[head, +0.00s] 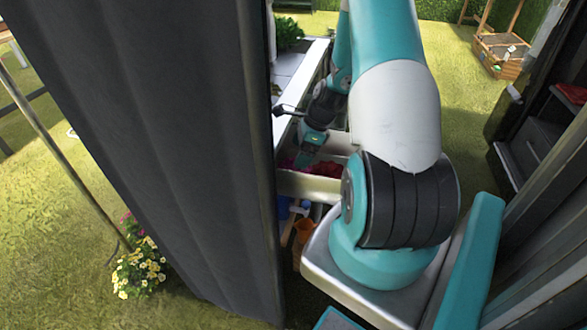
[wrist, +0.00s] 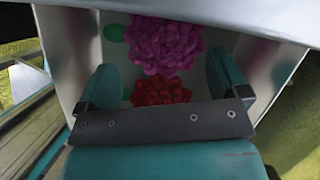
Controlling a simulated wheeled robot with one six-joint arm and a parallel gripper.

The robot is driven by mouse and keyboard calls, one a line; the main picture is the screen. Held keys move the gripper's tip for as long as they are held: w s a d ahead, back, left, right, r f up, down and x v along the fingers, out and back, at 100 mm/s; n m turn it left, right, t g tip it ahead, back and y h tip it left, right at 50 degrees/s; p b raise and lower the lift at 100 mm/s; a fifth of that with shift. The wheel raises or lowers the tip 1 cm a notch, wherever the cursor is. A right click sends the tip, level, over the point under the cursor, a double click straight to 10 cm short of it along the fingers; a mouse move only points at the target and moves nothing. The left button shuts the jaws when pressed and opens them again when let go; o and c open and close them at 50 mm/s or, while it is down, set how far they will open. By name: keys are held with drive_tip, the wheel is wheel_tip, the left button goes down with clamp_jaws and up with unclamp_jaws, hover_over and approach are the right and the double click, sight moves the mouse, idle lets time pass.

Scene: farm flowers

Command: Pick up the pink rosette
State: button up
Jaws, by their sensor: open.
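A pink-magenta rosette (wrist: 158,42) with green leaves lies in an open drawer (head: 310,187). A red rosette (wrist: 160,91) lies just below it in the wrist view, partly hidden by my gripper. In the head view the red rosette (head: 324,169) shows in the drawer, with a bit of magenta (head: 288,162) to its left. My gripper (wrist: 163,66) is open and empty, pointing into the drawer. Its fingers stand left and right of the rosettes in the wrist view. How far above them they are I cannot tell.
A large dark panel (head: 170,150) stands close on the left and hides part of the workbench. Below the drawer is an orange pot (head: 303,238). Dark shelves (head: 535,145) stand on the right. Yellow flowers (head: 138,272) grow at the lower left.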

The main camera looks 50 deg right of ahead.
drive_tip(key=shift+d+x, duration=0.2)
drive_tip(key=shift+x, duration=2.55)
drive_tip(key=c, duration=1)
